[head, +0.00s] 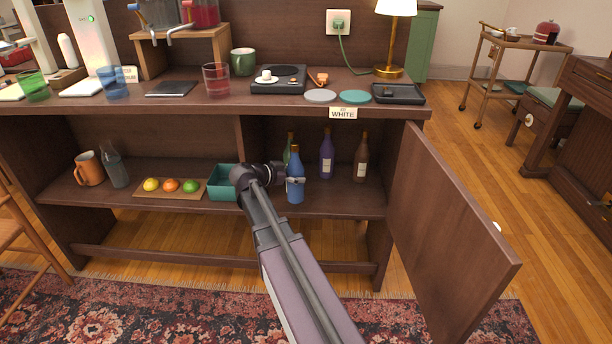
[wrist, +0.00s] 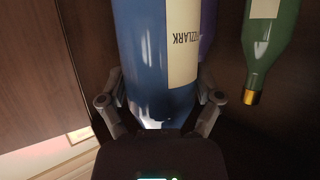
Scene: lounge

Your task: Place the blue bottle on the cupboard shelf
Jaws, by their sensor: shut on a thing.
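The blue bottle (head: 295,190) is upright in the open right bay of the cupboard, near the front of the shelf (head: 345,196). I cannot tell whether its base touches the shelf. My gripper (head: 280,174) reaches in from the front left and is shut on the bottle. In the wrist view the blue bottle (wrist: 145,50), with a cream label, fills the space between the fingers of my gripper (wrist: 160,100). A green bottle (head: 288,150), a purple bottle (head: 326,158) and a brown bottle (head: 361,160) stand behind it on the shelf.
The cupboard door (head: 450,225) hangs open on the right. A teal box (head: 222,190) stands just left of my gripper. A board with fruit (head: 171,187), a glass bottle and an orange mug (head: 88,170) are farther left. The countertop (head: 210,103) overhangs the shelf. Shelf room is free to the right.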

